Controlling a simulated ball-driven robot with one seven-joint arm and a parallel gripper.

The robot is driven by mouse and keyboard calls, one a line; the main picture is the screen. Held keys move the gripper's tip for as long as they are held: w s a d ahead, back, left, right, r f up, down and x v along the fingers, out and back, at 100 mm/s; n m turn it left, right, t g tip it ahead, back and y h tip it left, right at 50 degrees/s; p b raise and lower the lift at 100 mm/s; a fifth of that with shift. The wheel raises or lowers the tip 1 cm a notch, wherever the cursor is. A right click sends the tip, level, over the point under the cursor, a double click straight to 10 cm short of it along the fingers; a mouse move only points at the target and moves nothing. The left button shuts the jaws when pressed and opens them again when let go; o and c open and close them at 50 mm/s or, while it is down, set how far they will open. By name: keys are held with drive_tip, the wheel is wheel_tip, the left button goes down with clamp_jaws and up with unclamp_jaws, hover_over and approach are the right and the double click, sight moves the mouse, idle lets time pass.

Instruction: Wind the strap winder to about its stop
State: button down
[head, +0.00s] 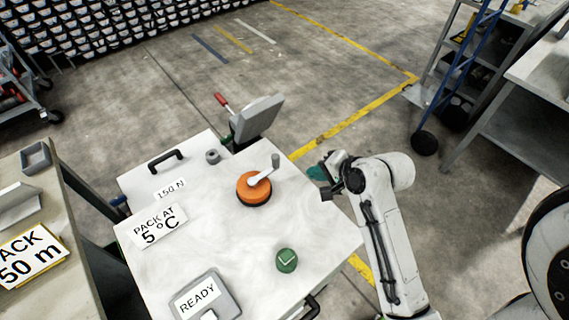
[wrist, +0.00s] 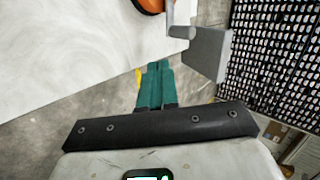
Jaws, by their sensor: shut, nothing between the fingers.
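The strap winder is an orange disc (head: 254,189) with a grey crank arm and an upright grey knob (head: 275,161), on the white bench top (head: 240,250). The crank points to the upper right in the head view. In the wrist view the orange disc (wrist: 151,5) shows only at the top edge, with the grey crank knob (wrist: 181,31) beside it. My gripper (head: 318,183) has green fingers, is shut and empty, and hangs off the right edge of the bench, apart from the crank. The fingers also show in the wrist view (wrist: 155,82).
A grey tilted panel (head: 258,118) with a red-handled lever (head: 221,99) stands behind the winder. Shelving stands at right.

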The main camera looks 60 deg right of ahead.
sight(279, 165)
drive_tip(key=x, duration=0.8)
drive_tip(key=shift+w+f, duration=0.1)
drive_tip(key=shift+w, duration=0.05)
drive_tip(key=shift+w+d+p, duration=0.15)
drive_tip(key=shift+w+p, duration=0.35)
drive_tip(key=shift+w, duration=1.35)
drive_tip(key=shift+w+d+n+y+p, duration=0.3)
drive_tip(key=shift+w+n+p, duration=0.1)
drive_tip(key=shift+w, duration=0.25)
